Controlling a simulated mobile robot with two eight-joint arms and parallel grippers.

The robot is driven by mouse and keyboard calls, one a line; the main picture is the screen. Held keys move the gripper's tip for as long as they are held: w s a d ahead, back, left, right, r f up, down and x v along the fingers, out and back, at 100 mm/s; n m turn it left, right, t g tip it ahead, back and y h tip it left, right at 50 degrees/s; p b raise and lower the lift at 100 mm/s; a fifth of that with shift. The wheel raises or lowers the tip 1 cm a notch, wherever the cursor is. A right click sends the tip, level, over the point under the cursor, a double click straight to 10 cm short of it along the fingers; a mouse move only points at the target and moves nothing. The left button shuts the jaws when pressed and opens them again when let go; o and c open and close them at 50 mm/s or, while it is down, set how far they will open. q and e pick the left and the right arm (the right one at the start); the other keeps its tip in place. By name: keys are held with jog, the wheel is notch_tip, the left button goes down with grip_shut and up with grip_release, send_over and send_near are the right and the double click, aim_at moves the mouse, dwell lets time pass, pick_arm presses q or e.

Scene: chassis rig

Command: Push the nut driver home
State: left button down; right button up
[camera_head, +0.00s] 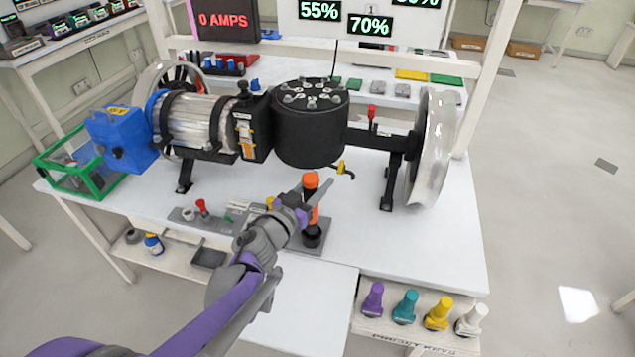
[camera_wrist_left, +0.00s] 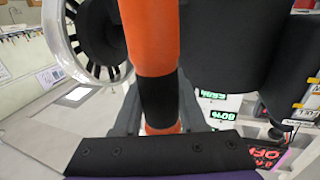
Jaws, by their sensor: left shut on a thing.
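The nut driver (camera_head: 311,181) has an orange handle with a black band and stands about upright over the front middle of the white table. My left gripper (camera_head: 306,200) is shut around its handle. The black lower end is over a grey base plate (camera_head: 322,249); I cannot tell how deep it sits. In the left wrist view the orange and black handle (camera_wrist_left: 157,97) runs between my left gripper's fingers (camera_wrist_left: 158,115). My right gripper is not in view.
Behind stands the chassis rig with a black drum (camera_head: 312,130), a metal wheel (camera_head: 434,145) and a blue box (camera_head: 120,138). A yellow-tipped lever (camera_head: 343,168) is close to the driver's top. The table's right front is clear.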

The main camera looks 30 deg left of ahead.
pick_arm(q)
jog(key=shift+f+b, duration=1.75)
jog(key=shift+f, duration=0.55)
dwell(1.2)
jog(key=shift+c, duration=1.9)
grip_release()
jog(key=s+p, duration=0.1)
jog(key=s, duration=1)
jog(key=shift+a, duration=0.4)
